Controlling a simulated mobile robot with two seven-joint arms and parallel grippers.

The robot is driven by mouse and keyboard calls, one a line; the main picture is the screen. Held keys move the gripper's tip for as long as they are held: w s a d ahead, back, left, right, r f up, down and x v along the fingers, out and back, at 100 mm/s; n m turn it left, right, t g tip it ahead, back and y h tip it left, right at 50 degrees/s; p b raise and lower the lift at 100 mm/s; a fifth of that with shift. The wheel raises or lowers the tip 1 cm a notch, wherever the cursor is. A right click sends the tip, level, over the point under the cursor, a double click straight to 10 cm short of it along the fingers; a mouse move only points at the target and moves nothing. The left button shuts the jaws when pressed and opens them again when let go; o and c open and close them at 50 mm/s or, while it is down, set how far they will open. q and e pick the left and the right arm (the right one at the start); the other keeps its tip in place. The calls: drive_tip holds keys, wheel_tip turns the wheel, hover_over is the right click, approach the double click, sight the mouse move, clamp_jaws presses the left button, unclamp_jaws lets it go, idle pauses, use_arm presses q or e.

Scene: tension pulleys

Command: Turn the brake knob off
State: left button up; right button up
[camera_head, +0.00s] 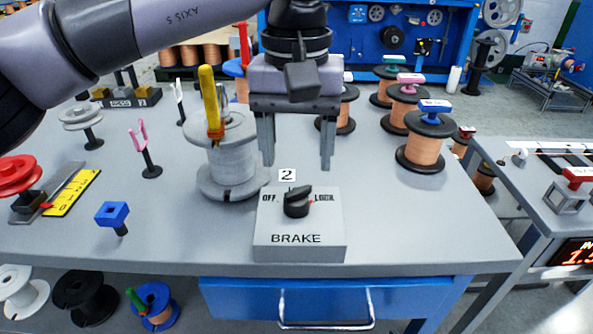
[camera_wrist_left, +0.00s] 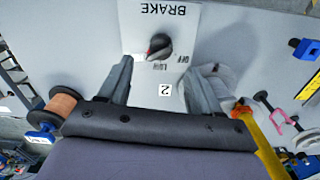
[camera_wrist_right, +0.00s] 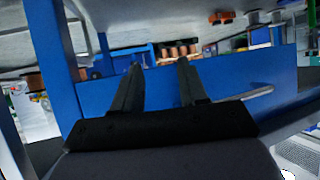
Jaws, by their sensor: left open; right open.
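The black brake knob (camera_head: 298,202) sits on top of a light grey box (camera_head: 298,254) marked BRAKE, at the table's front edge. A small red mark shows on the knob's right side, away from the OFF label on the left.
A grey spool (camera_head: 228,165) with a yellow-handled tool (camera_head: 210,100) stands close left of my left gripper. Copper spools (camera_head: 424,150) stand to the right. A blue drawer (camera_head: 340,297) is below the box. The table right of the box is clear.

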sight(296, 191)
use_arm(q)
drive_tip(key=shift+w+a+f, duration=0.1)
drive_tip(key=shift+w+f, duration=0.05)
drive_tip(key=shift+f, duration=0.05)
wheel_tip(296, 191, down, 7)
drive_tip(key=shift+r+b, duration=0.15)
drive_tip(key=shift+b, duration=0.9)
